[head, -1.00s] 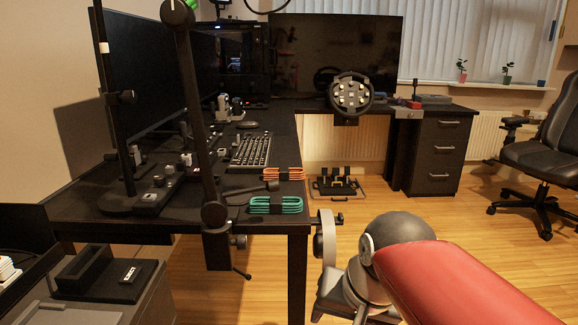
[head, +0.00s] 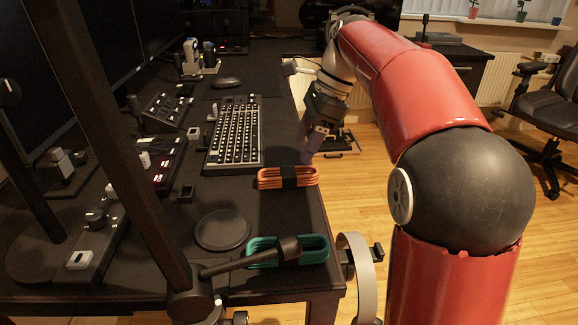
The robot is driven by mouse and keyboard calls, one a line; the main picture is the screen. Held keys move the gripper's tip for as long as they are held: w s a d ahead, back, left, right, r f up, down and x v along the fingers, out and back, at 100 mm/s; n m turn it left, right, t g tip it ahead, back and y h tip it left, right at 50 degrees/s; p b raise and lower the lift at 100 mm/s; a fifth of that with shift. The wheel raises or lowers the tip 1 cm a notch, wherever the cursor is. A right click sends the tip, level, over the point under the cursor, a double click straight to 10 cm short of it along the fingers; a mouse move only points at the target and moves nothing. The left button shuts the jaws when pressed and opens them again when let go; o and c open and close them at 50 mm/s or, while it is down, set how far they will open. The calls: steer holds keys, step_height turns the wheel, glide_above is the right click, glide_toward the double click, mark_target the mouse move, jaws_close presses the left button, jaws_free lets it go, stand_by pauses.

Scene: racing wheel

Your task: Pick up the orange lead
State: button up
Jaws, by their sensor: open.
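The orange lead (head: 270,179) is a coiled bundle with a black band round its middle. It lies on the black desk near its right edge, in the middle of the head view. My gripper (head: 306,158) is open and points down just behind and above the right end of the orange lead. From this angle I cannot tell whether the fingertips touch it. The fingers are partly in shadow and their gap is hard to see.
A keyboard (head: 234,134) lies behind the orange lead. Floor shows right of the desk.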

mark_target(290, 171)
steer(key=x, duration=0.4)
steer(key=s+b+x, duration=0.1)
steer(key=x, duration=0.2)
steer(key=shift+a+r, duration=0.1)
steer(key=shift+a, duration=0.1)
steer(key=c, duration=1.1)
